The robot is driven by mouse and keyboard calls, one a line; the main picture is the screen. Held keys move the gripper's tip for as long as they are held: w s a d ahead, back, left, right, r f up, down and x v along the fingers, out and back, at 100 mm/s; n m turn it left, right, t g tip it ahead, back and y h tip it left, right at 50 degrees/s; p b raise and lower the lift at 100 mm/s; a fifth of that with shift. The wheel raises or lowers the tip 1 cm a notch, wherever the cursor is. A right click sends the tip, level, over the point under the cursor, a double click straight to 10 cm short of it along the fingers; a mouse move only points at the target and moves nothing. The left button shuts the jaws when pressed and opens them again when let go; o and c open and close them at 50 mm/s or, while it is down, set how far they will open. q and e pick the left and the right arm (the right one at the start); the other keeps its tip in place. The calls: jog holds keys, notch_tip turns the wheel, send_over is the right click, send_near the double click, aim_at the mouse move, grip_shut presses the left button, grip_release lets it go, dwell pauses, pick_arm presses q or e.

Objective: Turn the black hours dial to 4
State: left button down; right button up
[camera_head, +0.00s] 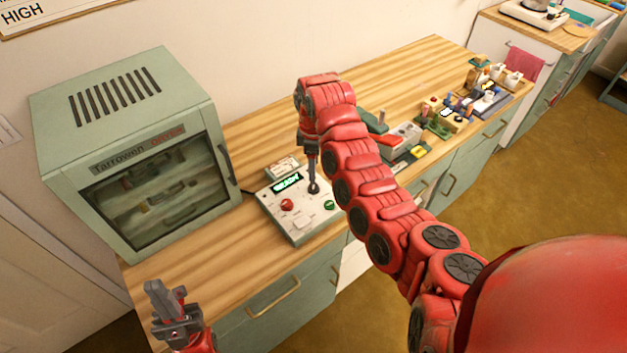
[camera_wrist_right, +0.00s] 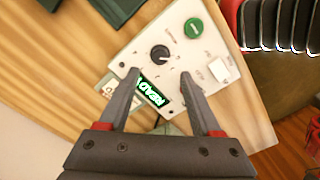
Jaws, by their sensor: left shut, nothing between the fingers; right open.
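The black hours dial (camera_wrist_right: 160,53) is a round knob with a pale pointer mark on a white control panel (camera_wrist_right: 125,58); its number setting is too small to read. In the head view the dial (camera_head: 314,188) shows just below my right gripper (camera_head: 312,168). In the right wrist view my right gripper (camera_wrist_right: 159,75) is open and points at the panel, with the dial ahead between the lines of its fingers. I cannot tell whether they touch it. My left gripper (camera_head: 167,305) is shut and empty, low at the left by the table's front.
The panel has a lit green display (camera_head: 287,183), a red knob (camera_head: 287,204), a green button (camera_head: 329,205) and a white button (camera_head: 303,223). A green oven-like cabinet (camera_head: 130,150) stands left. Small items crowd the counter at right; bare wood (camera_head: 235,245) lies in front of the cabinet.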

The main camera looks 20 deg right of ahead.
aim_at(314, 185)
notch_tip(314, 185, down, 6)
jog(key=shift+p, duration=0.95)
jog(key=shift+f, duration=0.7)
grip_shut()
